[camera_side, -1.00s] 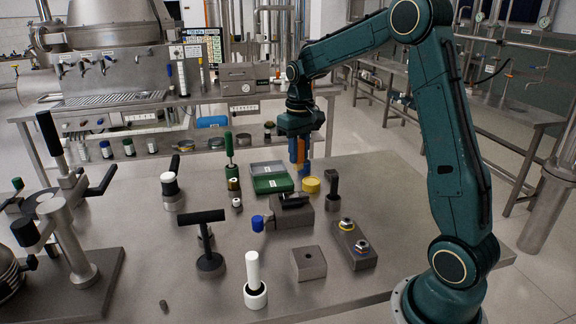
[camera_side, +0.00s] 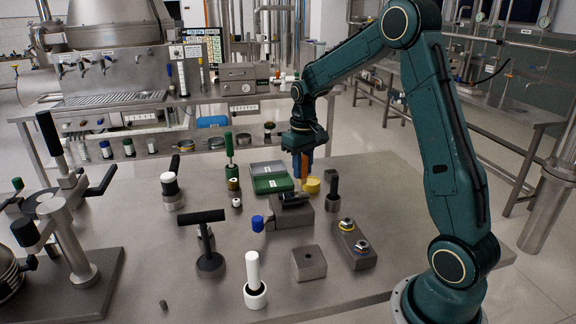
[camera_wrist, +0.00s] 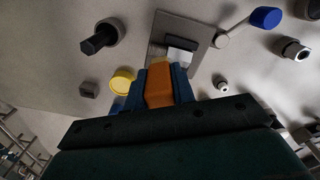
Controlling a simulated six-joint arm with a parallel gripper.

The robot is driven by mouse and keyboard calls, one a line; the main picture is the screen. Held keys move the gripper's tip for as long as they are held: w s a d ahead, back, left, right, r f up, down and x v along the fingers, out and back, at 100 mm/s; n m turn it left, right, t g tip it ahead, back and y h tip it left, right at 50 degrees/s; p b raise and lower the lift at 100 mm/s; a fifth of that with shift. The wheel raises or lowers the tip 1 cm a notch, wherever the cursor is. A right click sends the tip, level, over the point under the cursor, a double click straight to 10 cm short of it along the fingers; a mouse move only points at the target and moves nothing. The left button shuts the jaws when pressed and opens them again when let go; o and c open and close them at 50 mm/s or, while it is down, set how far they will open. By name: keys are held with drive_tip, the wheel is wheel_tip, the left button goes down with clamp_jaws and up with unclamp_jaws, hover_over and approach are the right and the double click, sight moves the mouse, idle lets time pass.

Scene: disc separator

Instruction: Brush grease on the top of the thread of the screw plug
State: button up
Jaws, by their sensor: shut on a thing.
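My gripper (camera_side: 304,170) has blue fingers pointing down, shut on an orange handle (camera_wrist: 159,88), which I take to be the brush. The gripper is above the table, behind the dark vice-like block (camera_side: 306,216) and just left of a yellow round pot (camera_side: 312,185), perhaps the grease. The pot also shows left of the fingers in the wrist view (camera_wrist: 121,80). A pale metal piece (camera_wrist: 181,57) shows at the block in the wrist view. I cannot tell which part is the screw plug.
A dark upright post (camera_side: 332,188) stands right of the pot. A green tray (camera_side: 272,184) lies to the left. The block has a blue-ended handle (camera_side: 257,223). A two-piece holder (camera_side: 357,250) and a white cylinder (camera_side: 253,270) stand nearer the camera.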

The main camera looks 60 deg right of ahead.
sight(307, 177)
drive_tip(key=shift+f, duration=0.85)
drive_tip(key=shift+s+d+f, duration=0.25)
drive_tip(key=shift+d+f, duration=0.05)
drive_tip(key=shift+f, duration=0.05)
clamp_jaws()
drive_tip(key=shift+s+d, duration=0.25)
drive_tip(key=shift+s, duration=0.05)
drive_tip(key=shift+f, duration=0.2)
drive_tip(key=shift+w+a+f, duration=0.15)
drive_tip(key=shift+w+a, duration=0.45)
drive_tip(key=shift+w, duration=0.05)
drive_tip(key=shift+s+d, duration=0.75)
wheel_tip(307, 177, up, 8)
